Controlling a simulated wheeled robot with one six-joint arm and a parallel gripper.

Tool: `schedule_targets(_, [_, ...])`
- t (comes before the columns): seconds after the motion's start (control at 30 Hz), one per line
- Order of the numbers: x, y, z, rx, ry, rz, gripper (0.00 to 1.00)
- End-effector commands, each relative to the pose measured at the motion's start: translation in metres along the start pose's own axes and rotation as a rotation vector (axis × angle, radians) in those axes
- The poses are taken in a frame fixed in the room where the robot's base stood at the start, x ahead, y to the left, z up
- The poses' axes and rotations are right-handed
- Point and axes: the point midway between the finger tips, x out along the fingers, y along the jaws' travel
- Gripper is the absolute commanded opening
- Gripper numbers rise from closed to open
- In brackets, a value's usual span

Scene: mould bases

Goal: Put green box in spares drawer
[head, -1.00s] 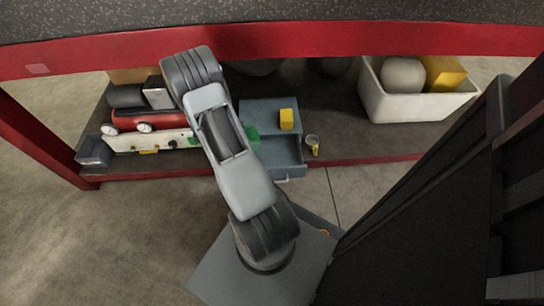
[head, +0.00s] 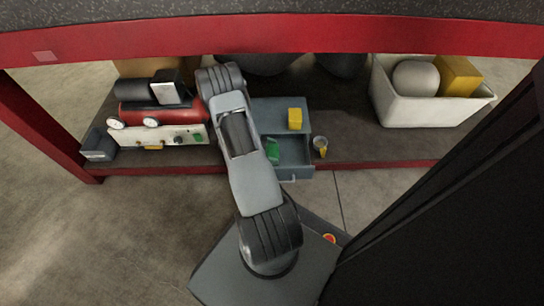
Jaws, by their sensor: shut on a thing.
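The green box (head: 272,151) shows just right of my arm, at the left part of the open spares drawer (head: 294,160). It looks tilted. I cannot tell whether it touches the drawer floor or is held above it. The drawer is pulled out of a grey-blue cabinet (head: 268,106), with its handle facing me. My arm crosses in front of the cabinet's left side. My gripper is hidden behind the arm, so its jaws and any contact with the box do not show.
A yellow block (head: 295,119) sits on the cabinet. A small cup (head: 320,147) stands right of the drawer. A white bin (head: 425,112) stands at right. The red bench edge (head: 300,38) runs overhead.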

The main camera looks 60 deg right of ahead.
Motion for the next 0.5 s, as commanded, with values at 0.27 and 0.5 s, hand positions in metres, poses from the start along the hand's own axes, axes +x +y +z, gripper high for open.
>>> schedule_targets(0.27, [0.010, 0.000, 0.018, 0.000, 0.000, -0.001, 0.53])
schedule_targets(0.5, [0.011, 0.000, 0.021, 0.000, 0.000, -0.001, 0.53])
